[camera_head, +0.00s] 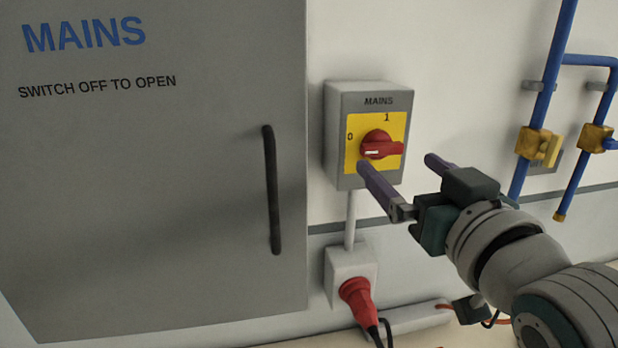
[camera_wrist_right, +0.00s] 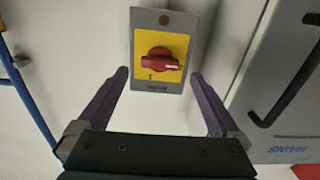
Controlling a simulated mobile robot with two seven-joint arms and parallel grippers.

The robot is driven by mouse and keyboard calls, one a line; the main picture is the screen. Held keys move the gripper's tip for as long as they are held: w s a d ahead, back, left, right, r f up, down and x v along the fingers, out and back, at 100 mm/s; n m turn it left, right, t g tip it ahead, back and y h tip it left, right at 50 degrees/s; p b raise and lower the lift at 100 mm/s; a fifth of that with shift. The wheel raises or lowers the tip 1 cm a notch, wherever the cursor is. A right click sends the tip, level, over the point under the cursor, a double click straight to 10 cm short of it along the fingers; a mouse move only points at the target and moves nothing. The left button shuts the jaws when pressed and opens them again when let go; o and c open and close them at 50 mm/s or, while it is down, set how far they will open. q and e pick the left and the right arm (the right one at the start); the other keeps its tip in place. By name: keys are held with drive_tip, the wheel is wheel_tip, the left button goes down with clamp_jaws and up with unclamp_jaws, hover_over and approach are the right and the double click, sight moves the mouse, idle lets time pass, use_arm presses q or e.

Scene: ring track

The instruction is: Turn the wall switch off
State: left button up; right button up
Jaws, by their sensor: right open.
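The wall switch is a grey box (camera_head: 335,135) with a yellow plate (camera_head: 357,125) and a red rotary knob (camera_head: 378,143). The plate reads 0 at the left and 1 at the top. The knob's grip lies about level, its white mark at the left end, on the 0 side. My right gripper (camera_head: 397,163) is open and empty in front of the switch, low and slightly right of the knob. In the wrist view the knob (camera_wrist_right: 158,60) lies just beyond the fingertips (camera_wrist_right: 159,75), between their lines, and no contact shows. My left gripper is out of view.
A grey MAINS cabinet (camera_head: 150,190) with a black handle (camera_head: 271,190) stands at the left. A red plug (camera_head: 357,290) sits in a socket below the switch. Blue pipes (camera_head: 551,75) with brass valves (camera_head: 531,143) run at the right. The wall between is clear.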

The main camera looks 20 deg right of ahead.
drive_tip(key=shift+b+v, duration=0.55)
drive_tip(key=shift+v, duration=2.2)
drive_tip(key=s+a+f+n+g+y, duration=0.25)
drive_tip(key=s+a+f+g, duration=0.2)
drive_tip(key=f+g, duration=0.35)
drive_tip(key=s+a+f+n+g+y, duration=0.1)
drive_tip(key=s+a+f+g, duration=0.15)
drive_tip(key=s, duration=0.35)
drive_tip(key=s+a+f+n+g+y, duration=0.1)
drive_tip(key=s+f+g, duration=0.1)
drive_tip(key=s+g, duration=0.3)
wheel_tip(320, 180, up, 21)
drive_tip(key=t+p, duration=0.1)
drive_tip(key=p, duration=2.1)
drive_tip(key=shift+s+d, duration=0.2)
drive_tip(key=shift+s, duration=0.25)
